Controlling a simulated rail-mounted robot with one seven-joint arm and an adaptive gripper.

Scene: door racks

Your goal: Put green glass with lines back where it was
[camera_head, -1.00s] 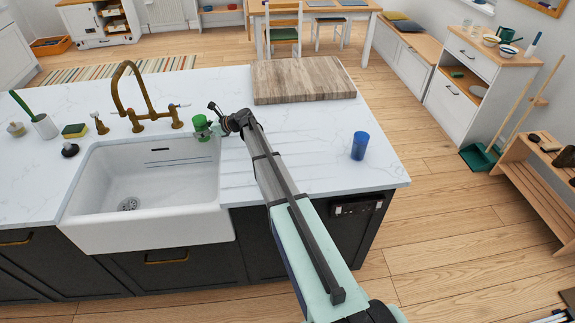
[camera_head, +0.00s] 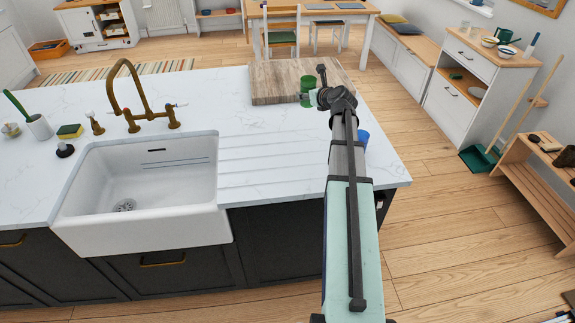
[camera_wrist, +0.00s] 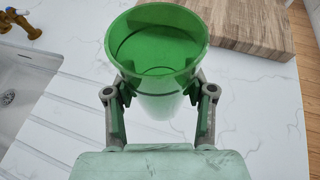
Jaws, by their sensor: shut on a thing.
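The green glass (camera_head: 307,92) is in my gripper (camera_head: 318,98), by the front right part of the wooden board in the head view. In the wrist view the green glass (camera_wrist: 157,55) is upright and see-through, with a dark line around it. The two fingers of my gripper (camera_wrist: 160,100) are shut on its sides. The glass appears held above the white marble counter (camera_wrist: 262,125); its base is hidden in the wrist view. The blue glass (camera_head: 363,138) stands on the counter at the right, partly hidden behind my arm.
The wooden board (camera_head: 280,80) lies at the counter's back edge. The white sink (camera_head: 140,175) and brass tap (camera_head: 135,95) are at the left. A sponge (camera_head: 70,131) and a brush cup (camera_head: 40,127) stand further left. The counter between sink and board is clear.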

